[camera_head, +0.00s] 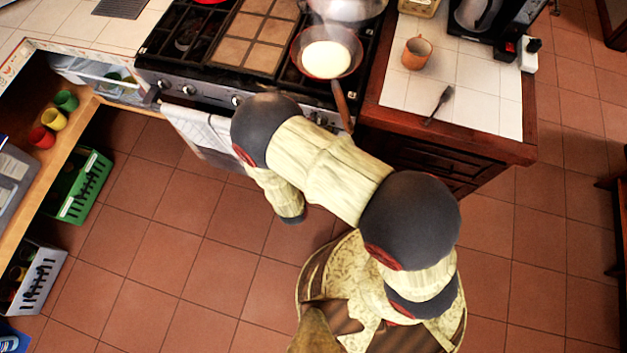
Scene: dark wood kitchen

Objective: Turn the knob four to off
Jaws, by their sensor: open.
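The stove (215,93) stands at the top, with a row of knobs along its steel front panel. A knob (237,100) shows just left of my arm, and another knob (188,90) shows farther left. My arm covers part of the panel, so I cannot tell which knob is number four or how it is set. My arm reaches up toward the stove front and then bends down over the floor. Its last visible part ends in a dark joint below the panel. My gripper does not show beyond it.
A pan (302,68) with pale food sits on the right burner, its handle (342,105) jutting over the front. A towel (200,128) hangs below the panel. Open shelving stands left.

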